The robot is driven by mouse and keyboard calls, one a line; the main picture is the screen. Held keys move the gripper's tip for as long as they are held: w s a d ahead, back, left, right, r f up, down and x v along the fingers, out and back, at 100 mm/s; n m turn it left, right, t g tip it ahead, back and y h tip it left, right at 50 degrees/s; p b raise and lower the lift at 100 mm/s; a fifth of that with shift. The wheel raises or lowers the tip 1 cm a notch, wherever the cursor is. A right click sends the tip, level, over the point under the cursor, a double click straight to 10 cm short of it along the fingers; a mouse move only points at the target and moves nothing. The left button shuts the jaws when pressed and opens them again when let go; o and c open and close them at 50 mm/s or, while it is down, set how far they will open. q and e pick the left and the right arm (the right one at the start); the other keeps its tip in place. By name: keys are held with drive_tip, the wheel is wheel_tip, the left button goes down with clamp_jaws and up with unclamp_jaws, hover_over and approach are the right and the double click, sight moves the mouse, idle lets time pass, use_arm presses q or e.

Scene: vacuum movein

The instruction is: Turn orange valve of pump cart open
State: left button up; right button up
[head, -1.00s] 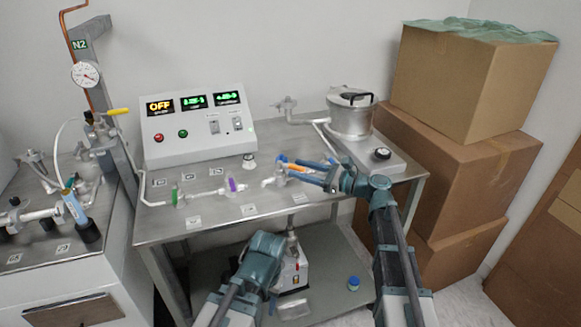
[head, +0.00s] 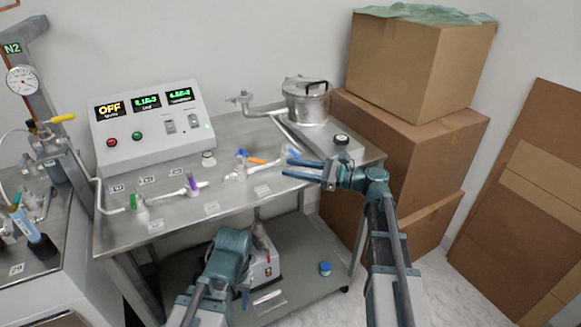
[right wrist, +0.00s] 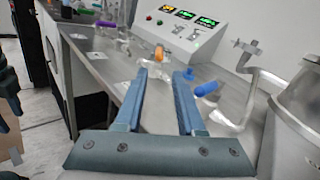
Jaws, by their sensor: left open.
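The orange valve handle (head: 257,161) sits on the glass and metal piping on the cart's steel top, with a blue part beside its left end. It also shows in the right wrist view (right wrist: 159,53), beyond and between the fingertips. My right gripper (head: 286,164) is open and empty, to the right of the orange handle and apart from it. Its two blue fingers stand apart in the right wrist view (right wrist: 163,73). My left gripper (head: 244,298) hangs low in front of the cart's lower shelf, mostly hidden behind its own wrist.
Along the piping stand a purple valve (head: 193,183) and a green valve (head: 134,202). A blue valve (right wrist: 207,89) is close to my right gripper's right finger. A control box (head: 153,128) reads OFF. A metal pot (head: 307,102) stands at the back right; cardboard boxes (head: 415,150) are beyond the cart.

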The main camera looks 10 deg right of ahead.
drive_tip(key=shift+s+a+r+n+p, duration=0.1)
drive_tip(key=shift+a+r+n+p, duration=0.15)
drive_tip(key=shift+n+p, duration=0.1)
drive_tip(key=shift+c, duration=1.2)
drive_tip(key=n+p, duration=0.1)
drive_tip(key=a+r+n+h+p, duration=0.1)
drive_tip(key=n+p, duration=0.1)
drive_tip(key=s+a+r+n+h+p, duration=0.1)
drive_tip(key=n+p, duration=0.1)
drive_tip(key=shift+a+n, duration=0.2)
drive_tip(key=shift+n, duration=0.05)
clamp_jaws()
drive_tip(key=s+a+r+n+h+p, duration=0.1)
drive_tip(key=r+n+h+p, duration=0.3)
drive_tip(key=n+p, duration=0.5)
drive_tip(key=s+a+r+n+h+p, duration=0.2)
drive_tip(key=n+p, duration=0.8)
drive_tip(key=n, duration=1.1)
wheel_tip(320, 180, up, 4)
drive_tip(key=shift+s+f+t+h, duration=0.1)
drive_tip(key=shift+s+t+h, duration=0.3)
drive_tip(key=shift+s+h, duration=0.65)
